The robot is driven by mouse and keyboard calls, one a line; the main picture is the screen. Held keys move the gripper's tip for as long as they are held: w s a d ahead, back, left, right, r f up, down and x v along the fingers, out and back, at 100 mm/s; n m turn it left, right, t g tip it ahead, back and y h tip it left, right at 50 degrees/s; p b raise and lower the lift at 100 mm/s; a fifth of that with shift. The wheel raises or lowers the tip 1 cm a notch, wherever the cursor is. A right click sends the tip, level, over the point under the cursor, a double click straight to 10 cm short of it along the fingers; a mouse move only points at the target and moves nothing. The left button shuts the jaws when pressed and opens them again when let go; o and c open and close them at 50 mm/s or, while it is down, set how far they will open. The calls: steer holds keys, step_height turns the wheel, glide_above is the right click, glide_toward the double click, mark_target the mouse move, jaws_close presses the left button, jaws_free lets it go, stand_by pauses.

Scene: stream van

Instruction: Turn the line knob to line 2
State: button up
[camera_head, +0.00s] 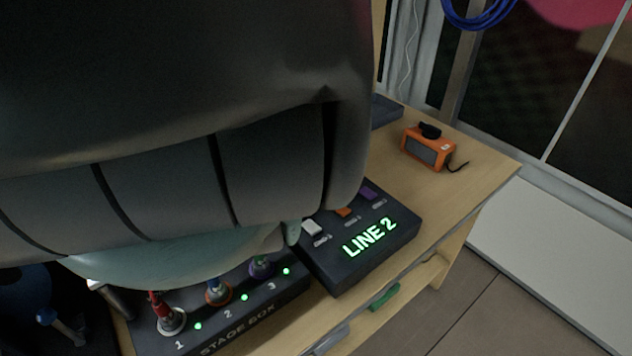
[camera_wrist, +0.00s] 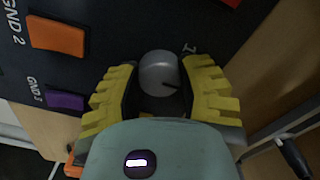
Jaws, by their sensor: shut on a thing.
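The line knob (camera_wrist: 158,72) is round and grey with a dark pointer mark, on a dark control box. In the wrist view it sits between the yellow-padded fingers of my gripper (camera_wrist: 160,88), which is shut on it. In the head view my arm covers the knob and most of the gripper. The control box (camera_head: 345,272) shows there with a lit green display (camera_head: 369,238) reading "LINE 2".
White (camera_head: 313,229), orange (camera_head: 343,211) and purple (camera_head: 367,193) switches line the control box. A stage box (camera_head: 262,318) with plugged cables and green lights stands beside it. An orange device (camera_head: 428,148) sits on the wooden desk (camera_head: 482,165) at right.

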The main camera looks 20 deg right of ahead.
stand_by(0.5)
steer(key=o, duration=1.2)
steer(key=shift+o, duration=0.2)
step_height(320, 180, up, 12)
